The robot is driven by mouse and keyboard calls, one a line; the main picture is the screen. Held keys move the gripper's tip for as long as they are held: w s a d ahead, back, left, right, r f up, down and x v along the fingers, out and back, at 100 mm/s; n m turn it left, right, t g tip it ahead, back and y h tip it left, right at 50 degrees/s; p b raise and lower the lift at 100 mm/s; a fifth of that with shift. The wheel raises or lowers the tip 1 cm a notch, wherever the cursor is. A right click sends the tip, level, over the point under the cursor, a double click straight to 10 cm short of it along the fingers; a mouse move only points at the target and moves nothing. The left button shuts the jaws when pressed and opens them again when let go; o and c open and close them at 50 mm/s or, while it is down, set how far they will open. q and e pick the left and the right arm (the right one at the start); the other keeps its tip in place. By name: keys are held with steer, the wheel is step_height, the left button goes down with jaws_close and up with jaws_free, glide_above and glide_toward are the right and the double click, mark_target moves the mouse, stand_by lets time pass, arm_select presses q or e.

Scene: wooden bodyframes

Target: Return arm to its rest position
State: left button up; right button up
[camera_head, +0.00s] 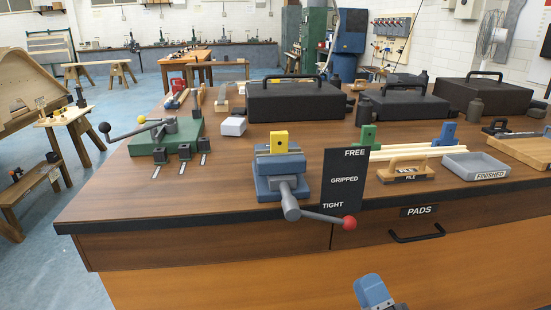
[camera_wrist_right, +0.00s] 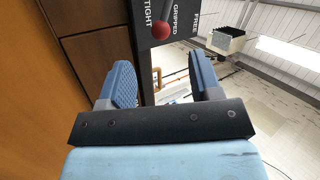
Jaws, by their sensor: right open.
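My right gripper (camera_head: 375,292) shows at the bottom edge of the head view, in front of the workbench and below its top. In the right wrist view its two blue fingers (camera_wrist_right: 164,82) stand apart with nothing between them. My left gripper is in neither view. A blue-grey vise (camera_head: 283,177) stands at the bench's front edge with a yellow block (camera_head: 279,142) at its jaws. The vise's handle ends in a red knob (camera_head: 349,223), which is also in the wrist view (camera_wrist_right: 161,30), apart from my fingers.
A sign (camera_head: 345,180) reads FREE, GRIPPED, TIGHT beside the vise. A drawer handle (camera_head: 417,234) juts from the bench front under the PADS label. A grey FINISHED tray (camera_head: 478,163), a wooden-handled file (camera_head: 406,172) and dark cases (camera_head: 296,102) stand on the bench.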

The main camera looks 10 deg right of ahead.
steer(key=s+a+f+n+g+y, duration=0.1)
steer(key=s+a+n+g, duration=0.5)
steer(key=s+a+n, duration=0.6)
arm_select(q)
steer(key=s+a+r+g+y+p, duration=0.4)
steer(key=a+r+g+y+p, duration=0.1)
steer(key=p, duration=3)
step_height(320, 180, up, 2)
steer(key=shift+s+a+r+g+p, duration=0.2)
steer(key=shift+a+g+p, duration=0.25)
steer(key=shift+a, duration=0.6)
arm_select(e)
steer(key=s+d+r+n+g+h, duration=0.2)
steer(key=d+r+g+h, duration=0.2)
steer(key=d, duration=0.5)
step_height(320, 180, up, 3)
steer(key=shift+d+g+h, duration=0.4)
steer(key=shift+g, duration=0.7)
steer(key=c, duration=0.3)
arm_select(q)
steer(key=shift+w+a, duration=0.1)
arm_select(e)
steer(key=shift+w, duration=0.1)
